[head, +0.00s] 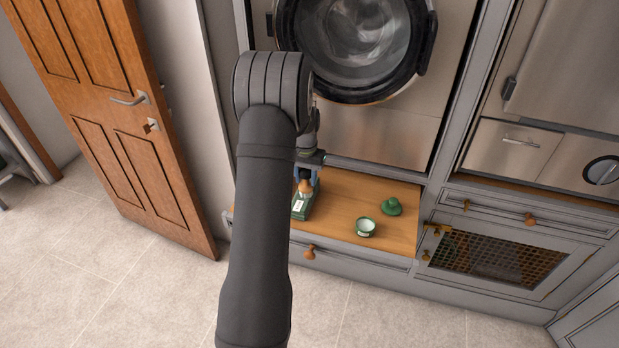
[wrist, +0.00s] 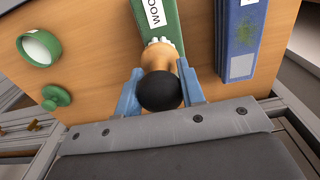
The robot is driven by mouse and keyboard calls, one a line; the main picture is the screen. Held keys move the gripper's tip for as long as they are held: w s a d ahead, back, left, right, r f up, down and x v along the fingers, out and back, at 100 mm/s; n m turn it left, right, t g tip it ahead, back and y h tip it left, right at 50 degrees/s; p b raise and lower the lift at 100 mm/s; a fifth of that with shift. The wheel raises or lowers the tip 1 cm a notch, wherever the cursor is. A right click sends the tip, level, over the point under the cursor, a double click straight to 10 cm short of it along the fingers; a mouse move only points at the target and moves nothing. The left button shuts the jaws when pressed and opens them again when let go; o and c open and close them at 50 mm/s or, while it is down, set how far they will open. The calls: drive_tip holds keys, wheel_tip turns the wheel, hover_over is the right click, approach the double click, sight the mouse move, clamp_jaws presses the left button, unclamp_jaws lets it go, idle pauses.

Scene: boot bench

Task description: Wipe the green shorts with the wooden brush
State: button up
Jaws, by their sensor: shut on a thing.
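My gripper (wrist: 160,68) has its blue fingers shut on the wooden brush (wrist: 158,57), which has a tan handle, a dark round end and pale bristles. The bristle end is at the edge of a green block-like thing (wrist: 168,28) with a white label reading "WOO"; I cannot tell whether they touch. In the head view my gripper (head: 306,180) is low over the left part of the bench, with the brush (head: 305,187) at the green labelled thing (head: 300,207). I cannot make out anything as green shorts.
A small green bowl with a pale inside (head: 366,227) and a green knobbed lid (head: 391,206) stand on the wooden bench top (head: 340,205). A blue block with a greenish smudge (wrist: 240,40) lies right of the green one in the wrist view. A washing machine (head: 355,45) is behind.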

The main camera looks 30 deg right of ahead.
wheel_tip(320, 180, up, 8)
drive_tip(key=w+a, duration=0.2)
drive_tip(key=shift+w+a, duration=0.3)
idle(0.5)
drive_tip(key=shift+s, duration=0.1)
idle(0.4)
